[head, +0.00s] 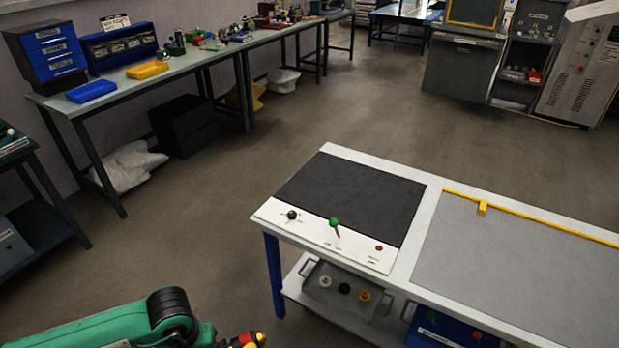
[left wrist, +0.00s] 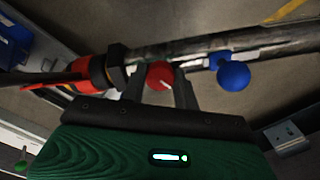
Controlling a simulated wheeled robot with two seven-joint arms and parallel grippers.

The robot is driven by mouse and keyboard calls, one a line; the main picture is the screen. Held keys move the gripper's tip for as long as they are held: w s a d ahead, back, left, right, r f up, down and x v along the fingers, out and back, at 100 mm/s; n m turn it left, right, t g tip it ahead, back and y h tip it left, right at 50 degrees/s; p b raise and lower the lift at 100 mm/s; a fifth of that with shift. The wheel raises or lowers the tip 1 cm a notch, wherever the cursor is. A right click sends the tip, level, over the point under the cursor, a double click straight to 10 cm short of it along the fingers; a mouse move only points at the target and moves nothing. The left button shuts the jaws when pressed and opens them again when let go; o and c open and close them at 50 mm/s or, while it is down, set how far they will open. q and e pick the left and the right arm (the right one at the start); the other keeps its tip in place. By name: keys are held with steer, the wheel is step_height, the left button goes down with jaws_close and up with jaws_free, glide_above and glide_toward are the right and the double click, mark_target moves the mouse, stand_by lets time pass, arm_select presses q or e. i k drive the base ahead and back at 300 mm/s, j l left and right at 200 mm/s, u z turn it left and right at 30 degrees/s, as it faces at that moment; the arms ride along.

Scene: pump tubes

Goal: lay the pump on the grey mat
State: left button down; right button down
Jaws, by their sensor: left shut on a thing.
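The pump (left wrist: 275,42) shows in the left wrist view as a long dark grey tube with a black collar, a red end piece, and a red and a blue ball beside the tube. My left gripper (left wrist: 160,85) is shut on the pump, its fingers either side of the red ball. In the head view a red and yellow end of the pump (head: 249,340) shows at the bottom edge, beyond my green arm; the rest is cut off. The grey mat (head: 520,270) lies bare on the white bench, to the right of and apart from the pump. My right gripper is out of view.
Left of the mat on the bench (head: 403,278) is a dark panel (head: 350,190) with a white strip bearing a black knob and a green-topped lever (head: 334,223). A yellow rail (head: 540,219) with a small block runs along the mat's far edge. Floor left of the bench is clear.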

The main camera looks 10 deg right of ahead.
mark_target(564, 289)
steer(key=z, duration=1.4)
